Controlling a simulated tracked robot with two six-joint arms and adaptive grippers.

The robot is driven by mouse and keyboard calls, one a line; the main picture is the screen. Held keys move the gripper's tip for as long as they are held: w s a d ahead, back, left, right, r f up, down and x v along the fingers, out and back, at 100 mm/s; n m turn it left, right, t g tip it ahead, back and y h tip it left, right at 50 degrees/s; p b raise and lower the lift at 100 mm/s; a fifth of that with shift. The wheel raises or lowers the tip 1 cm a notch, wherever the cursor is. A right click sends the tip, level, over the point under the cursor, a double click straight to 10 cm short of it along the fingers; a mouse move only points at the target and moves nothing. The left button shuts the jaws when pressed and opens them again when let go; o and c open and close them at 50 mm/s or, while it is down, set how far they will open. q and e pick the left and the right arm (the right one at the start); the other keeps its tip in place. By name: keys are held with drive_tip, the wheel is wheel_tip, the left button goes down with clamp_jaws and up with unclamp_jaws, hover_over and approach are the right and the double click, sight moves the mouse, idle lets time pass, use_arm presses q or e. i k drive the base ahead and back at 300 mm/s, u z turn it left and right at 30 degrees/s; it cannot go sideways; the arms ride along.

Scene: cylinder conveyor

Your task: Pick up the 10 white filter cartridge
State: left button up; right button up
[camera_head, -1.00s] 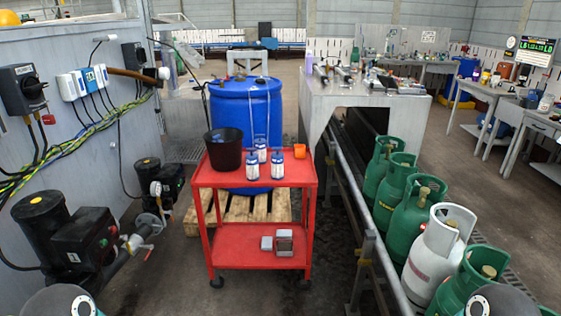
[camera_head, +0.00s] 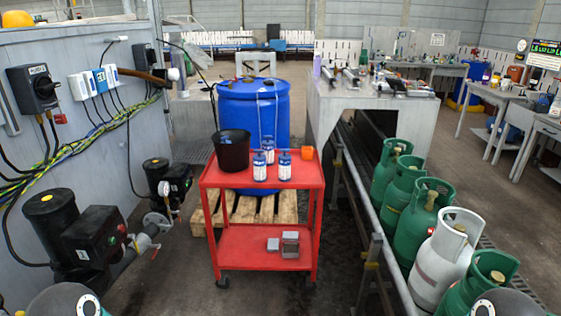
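No thing in view can be told for sure as a white filter cartridge. Three small white-and-blue cylinders stand upright on the top shelf of the red cart (camera_head: 225,179): a front left one (camera_head: 259,168), a front right one (camera_head: 285,166) and one behind them (camera_head: 268,148). They may be the cartridges, but their labels are too small to read. Neither of my grippers is in view. Only rounded parts of my own arms show at the bottom left and bottom right corners, well in front of the cart.
A black bucket (camera_head: 231,152) and an orange cup (camera_head: 307,152) share the cart top. Small grey boxes (camera_head: 290,243) lie below. A blue barrel (camera_head: 237,108) on a pallet stands behind. Green gas cylinders (camera_head: 422,222) and a rail (camera_head: 360,190) line the right; wall pumps (camera_head: 90,232) the left.

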sight(268, 145)
drive_tip(key=k, duration=1.65)
drive_tip(key=u, duration=0.45)
drive_tip(key=i, duration=4.1)
drive_tip(key=z, duration=0.4)
